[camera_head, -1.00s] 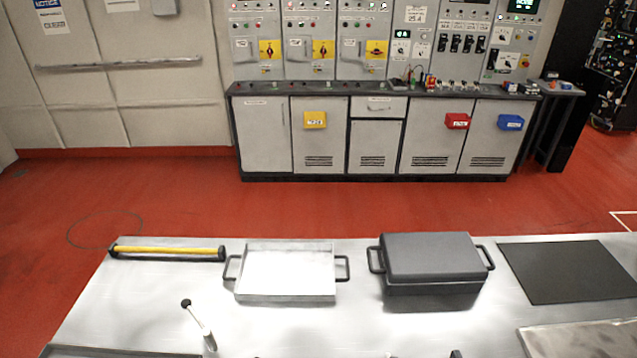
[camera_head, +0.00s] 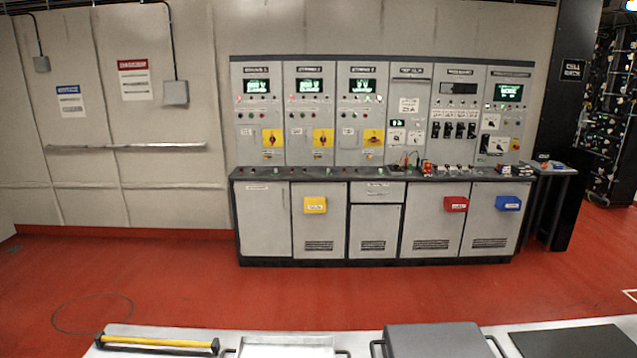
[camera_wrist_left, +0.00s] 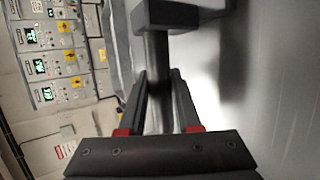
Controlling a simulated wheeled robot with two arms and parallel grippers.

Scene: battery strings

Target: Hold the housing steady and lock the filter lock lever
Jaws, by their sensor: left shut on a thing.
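In the left wrist view my left gripper (camera_wrist_left: 160,82) is shut on a dark grey bar (camera_wrist_left: 157,50). The bar runs between its two fingers and joins a dark block (camera_wrist_left: 180,14) at the top of the picture. I cannot tell for sure whether this is part of the housing or of the lever. A pale metal surface lies to the right of it. Neither gripper shows in the head view, and no filter lock lever can be made out in either view now.
The table's far edge shows along the bottom of the head view. On it are a yellow-and-black bar (camera_head: 160,342), a light metal tray (camera_head: 285,350), a dark grey lidded case (camera_head: 438,342) and a black mat (camera_head: 572,342). Grey cabinets (camera_head: 375,220) stand beyond the red floor.

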